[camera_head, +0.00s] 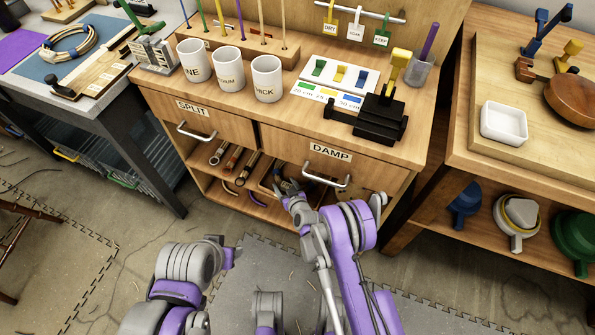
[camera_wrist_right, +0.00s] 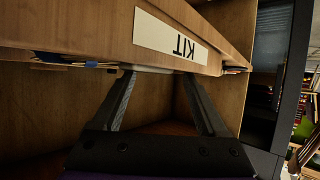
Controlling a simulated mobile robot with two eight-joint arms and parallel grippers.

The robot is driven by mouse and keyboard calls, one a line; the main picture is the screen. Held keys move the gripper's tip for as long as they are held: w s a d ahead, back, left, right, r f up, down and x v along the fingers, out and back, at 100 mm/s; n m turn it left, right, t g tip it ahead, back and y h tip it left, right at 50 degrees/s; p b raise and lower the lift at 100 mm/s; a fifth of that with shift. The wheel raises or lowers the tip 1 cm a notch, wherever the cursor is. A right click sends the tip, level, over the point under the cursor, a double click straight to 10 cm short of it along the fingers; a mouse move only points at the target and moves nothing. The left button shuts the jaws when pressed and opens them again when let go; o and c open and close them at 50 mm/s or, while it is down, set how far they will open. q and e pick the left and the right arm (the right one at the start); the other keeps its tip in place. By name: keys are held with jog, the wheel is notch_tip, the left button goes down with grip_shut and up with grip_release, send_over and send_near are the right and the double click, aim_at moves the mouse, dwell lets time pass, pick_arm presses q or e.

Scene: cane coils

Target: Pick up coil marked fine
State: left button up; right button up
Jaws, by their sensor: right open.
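I cannot make out a coil marked fine in either view. A pale cane coil (camera_head: 70,43) with darker bands lies on a blue mat on the left bench; no marking on it is readable. My right gripper (camera_head: 284,188) reaches into the open shelf below the DAMP drawer. In the right wrist view its two fingers (camera_wrist_right: 160,75) are apart, with their tips by the lower edge of a wooden front labelled KIT (camera_wrist_right: 172,35), seen upside down. Nothing shows between them. My left arm is at the bottom of the head view; its gripper is not discernible.
The cabinet has a SPLIT drawer (camera_head: 205,122) and a DAMP drawer (camera_head: 330,165) with protruding handles. Rolled canes (camera_head: 233,158) lie on the open shelf. White mugs (camera_head: 228,73) and a black clamp block (camera_head: 366,122) stand on top. Floor in front is mostly clear.

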aim_at(281, 180)
jog(key=x, duration=0.4)
jog(key=shift+w+a+f+b, duration=0.1)
jog(key=shift+w+a+b, duration=0.15)
jog(key=shift+a+b, duration=0.15)
grip_shut()
